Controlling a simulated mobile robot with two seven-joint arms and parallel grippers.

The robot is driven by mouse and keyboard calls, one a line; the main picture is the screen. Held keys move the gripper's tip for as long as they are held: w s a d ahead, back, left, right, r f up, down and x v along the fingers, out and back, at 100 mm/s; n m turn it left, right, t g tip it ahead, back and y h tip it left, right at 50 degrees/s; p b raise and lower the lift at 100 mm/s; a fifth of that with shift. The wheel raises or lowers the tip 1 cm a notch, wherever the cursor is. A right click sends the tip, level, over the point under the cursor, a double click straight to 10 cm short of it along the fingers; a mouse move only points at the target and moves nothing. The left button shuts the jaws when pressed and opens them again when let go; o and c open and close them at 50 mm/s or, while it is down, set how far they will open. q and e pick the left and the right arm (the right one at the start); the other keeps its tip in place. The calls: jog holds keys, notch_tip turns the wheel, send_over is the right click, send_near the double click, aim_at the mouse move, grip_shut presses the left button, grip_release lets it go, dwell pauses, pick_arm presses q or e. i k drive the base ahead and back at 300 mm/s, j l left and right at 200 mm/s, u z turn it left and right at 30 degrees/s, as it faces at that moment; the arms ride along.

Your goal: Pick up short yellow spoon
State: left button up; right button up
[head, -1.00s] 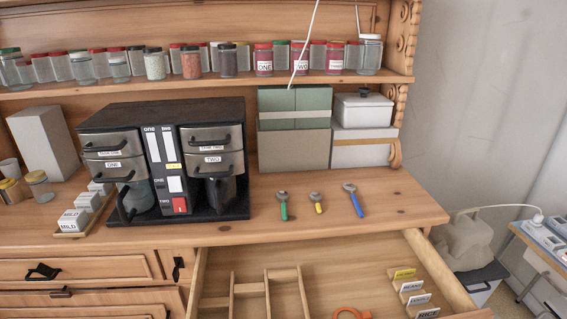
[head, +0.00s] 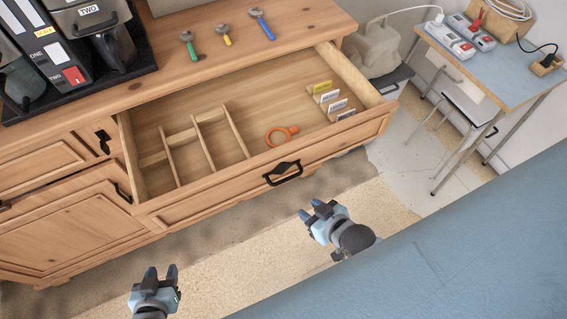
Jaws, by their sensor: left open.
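The short yellow spoon (head: 227,40) lies on the dresser top, between a green spoon (head: 191,49) and a longer blue spoon (head: 264,27). Its round metal bowl points to the back and its yellow handle to the front. My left gripper (head: 159,272) is open and empty, low in front of the dresser. My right gripper (head: 314,212) is in front of the open drawer, its fingers apart and nothing seen between them. Both grippers are well away from the spoons.
The open drawer (head: 353,124) juts out below the spoons, with wooden dividers (head: 210,143), an orange ring-shaped tool (head: 281,136) and several label cards (head: 333,100). A coffee machine (head: 72,50) stands left of the spoons. A blue-topped table (head: 500,69) is at the right.

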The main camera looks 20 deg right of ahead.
aim_at(221, 28)
jog(key=l+u, duration=0.35)
jog(key=k+l+u, duration=0.1)
jog(key=l+u, duration=0.3)
jog(key=k+l+u, duration=0.15)
jog(key=l+u, duration=0.2)
jog(key=l, duration=0.15)
